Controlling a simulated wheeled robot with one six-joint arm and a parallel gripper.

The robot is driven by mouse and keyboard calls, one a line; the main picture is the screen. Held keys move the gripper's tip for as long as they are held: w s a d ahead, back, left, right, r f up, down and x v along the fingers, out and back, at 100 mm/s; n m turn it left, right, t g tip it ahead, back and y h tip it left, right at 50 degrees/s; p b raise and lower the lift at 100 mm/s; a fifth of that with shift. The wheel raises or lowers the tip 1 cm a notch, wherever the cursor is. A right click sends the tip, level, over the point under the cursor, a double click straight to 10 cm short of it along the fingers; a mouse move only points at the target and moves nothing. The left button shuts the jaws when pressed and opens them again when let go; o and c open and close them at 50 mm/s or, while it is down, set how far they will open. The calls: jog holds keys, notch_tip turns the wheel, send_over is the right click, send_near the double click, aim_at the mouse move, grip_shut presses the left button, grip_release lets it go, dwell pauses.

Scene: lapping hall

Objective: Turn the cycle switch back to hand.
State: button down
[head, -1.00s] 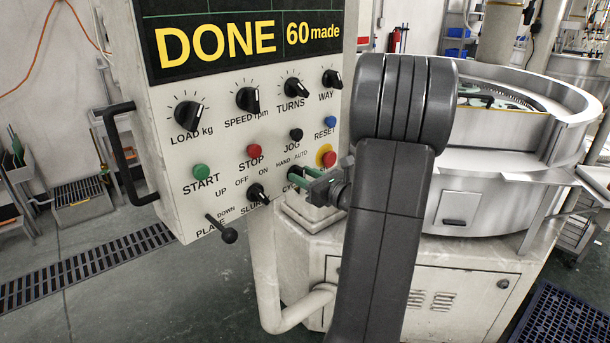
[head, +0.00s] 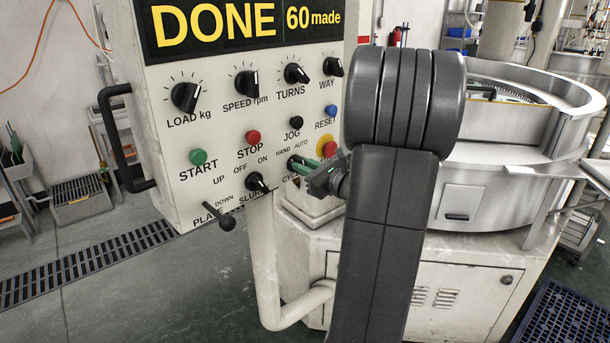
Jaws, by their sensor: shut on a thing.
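The cycle switch (head: 293,162) is a small black knob low on the right of the pale control panel, under the HAND and AUTO labels. My gripper (head: 300,167) reaches it from the right and is shut on it with green fingertips. The fingers cover part of the knob and of the CYCLE label below. I cannot tell whether the knob points to HAND or AUTO. The panel's display (head: 240,25) reads DONE and 60 made.
A red button on a yellow base (head: 329,148) sits just above my fingers. The slurry knob (head: 258,184) and plate lever (head: 226,223) are to the left. The JOG button (head: 295,123) is above. A round metal machine (head: 470,190) stands behind my arm.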

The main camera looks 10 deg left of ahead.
jog(key=n+b, duration=0.3)
jog(key=b, duration=0.1)
jog(key=shift+s+a+f, duration=0.1)
jog(key=shift+f, duration=0.05)
jog(key=shift+n+b, duration=0.4)
jog(key=shift+b, duration=0.05)
jog(key=c, duration=1.4)
grip_release()
jog(key=b+v, duration=0.1)
jog(key=v, duration=1.3)
jog(key=shift+b, duration=0.4)
